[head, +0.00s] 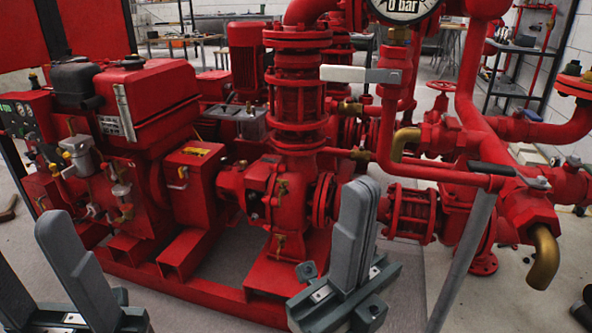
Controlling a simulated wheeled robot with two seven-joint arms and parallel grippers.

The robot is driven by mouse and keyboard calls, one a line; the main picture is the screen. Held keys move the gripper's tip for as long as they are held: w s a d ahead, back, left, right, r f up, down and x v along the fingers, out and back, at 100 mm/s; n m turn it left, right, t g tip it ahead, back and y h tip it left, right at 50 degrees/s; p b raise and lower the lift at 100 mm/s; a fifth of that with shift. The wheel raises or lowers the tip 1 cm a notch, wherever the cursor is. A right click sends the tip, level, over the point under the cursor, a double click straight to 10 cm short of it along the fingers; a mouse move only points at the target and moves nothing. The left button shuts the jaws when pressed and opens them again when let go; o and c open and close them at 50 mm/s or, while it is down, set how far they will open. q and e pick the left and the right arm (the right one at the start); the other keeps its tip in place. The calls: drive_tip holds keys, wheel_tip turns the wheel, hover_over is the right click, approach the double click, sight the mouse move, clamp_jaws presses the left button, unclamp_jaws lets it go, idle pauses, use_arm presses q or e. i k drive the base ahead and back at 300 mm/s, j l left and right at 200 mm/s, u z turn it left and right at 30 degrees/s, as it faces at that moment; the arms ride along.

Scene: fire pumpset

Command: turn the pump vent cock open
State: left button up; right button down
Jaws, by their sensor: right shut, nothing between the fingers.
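The red pump casing (262,190) stands in the middle of the head view, below a flanged vertical pipe. Small brass cocks sit on it, one high on its face (281,187) and one low (280,243). I cannot tell for sure which is the vent cock, nor how its handle is turned. My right gripper (366,188) is shut and empty, fingers pointing up, in front and to the right of the casing in the picture, apart from these cocks. My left gripper (26,240) is open and empty at the lower left, in front of the engine.
A red engine (140,95) with a control panel stands at the left. A pressure gauge (402,8) reads 0 bar at the top. The red base frame (215,298) runs along the front.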

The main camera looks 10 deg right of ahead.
sight(282, 183)
drive_tip(key=l, duration=0.25)
drive_tip(key=k+u, duration=0.1)
drive_tip(key=u, duration=0.35)
drive_tip(key=k+l+u, duration=0.1)
drive_tip(key=u, duration=0.35)
drive_tip(key=k+z, duration=0.1)
drive_tip(key=z, duration=0.35)
drive_tip(key=k+l+z, duration=0.1)
drive_tip(key=z, duration=0.35)
drive_tip(key=l+z, duration=0.2)
drive_tip(key=z, duration=0.25)
drive_tip(key=k+l+z, duration=0.15)
drive_tip(key=z, duration=0.3)
